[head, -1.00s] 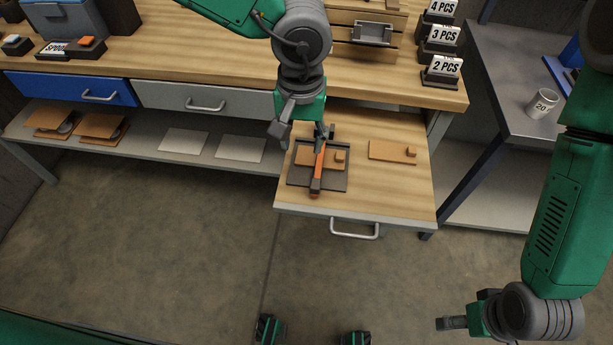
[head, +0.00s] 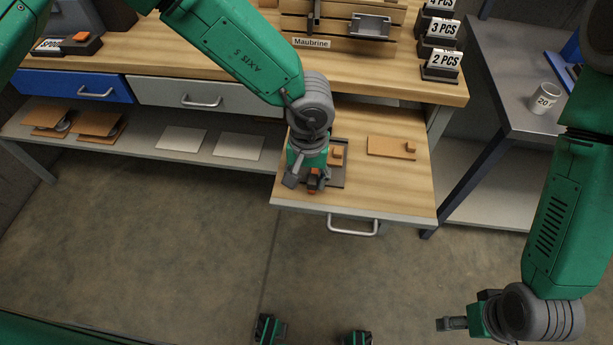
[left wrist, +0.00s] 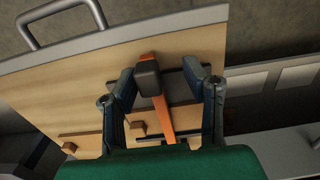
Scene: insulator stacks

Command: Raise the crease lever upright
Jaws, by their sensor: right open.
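The crease lever is an orange bar with a dark grip, and it shows in the left wrist view (left wrist: 163,115). It lies low across a dark creasing plate (head: 338,178) on the pulled-out board. My left gripper (head: 303,181) is over the front end of the lever and hides most of it in the head view. In the left wrist view my left gripper (left wrist: 160,72) is open, with its fingers apart on either side of the grip. I cannot tell whether either finger touches it. My right gripper (head: 452,324) is open and empty at the lower right, away from the board.
A brown card with a small block (head: 392,147) lies on the board right of the plate. The board has a front handle (head: 353,228). A side table with a cup (head: 544,98) stands at right. Bare floor lies in front.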

